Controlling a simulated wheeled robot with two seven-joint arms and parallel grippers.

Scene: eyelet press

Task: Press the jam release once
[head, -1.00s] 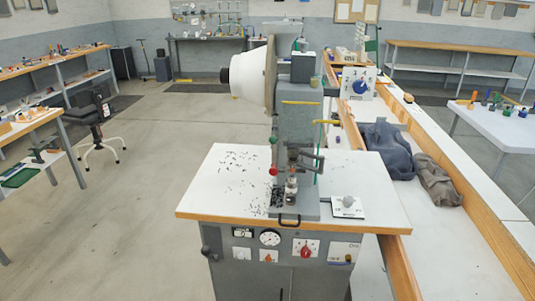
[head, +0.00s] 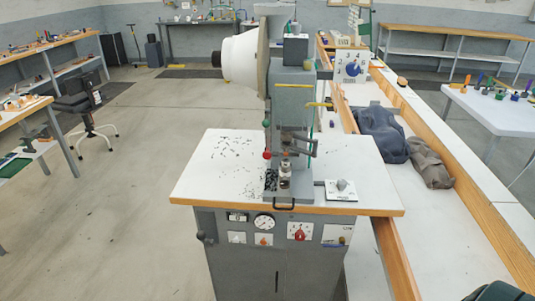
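The eyelet press (head: 290,105) stands upright on a white-topped table (head: 215,180) with a wooden edge. A white flared housing (head: 240,58) sits at its upper left. A red ball (head: 267,154) is on its left side. A white plate with a grey knob (head: 342,185) lies on the tabletop right of the press. The front panel below carries a dial gauge (head: 264,222), a red control (head: 299,232), an orange control (head: 264,239) and a small labelled plate (head: 337,235). The labels are too small to read, so I cannot tell which control is the jam release. Neither gripper shows.
Dark scraps lie on the tabletop. A long wood-edged bench (head: 400,200) runs along the right with dark cloth bags (head: 381,133) and a panel with a blue knob (head: 352,68). A stool (head: 84,105) stands left. The floor left of the press is clear.

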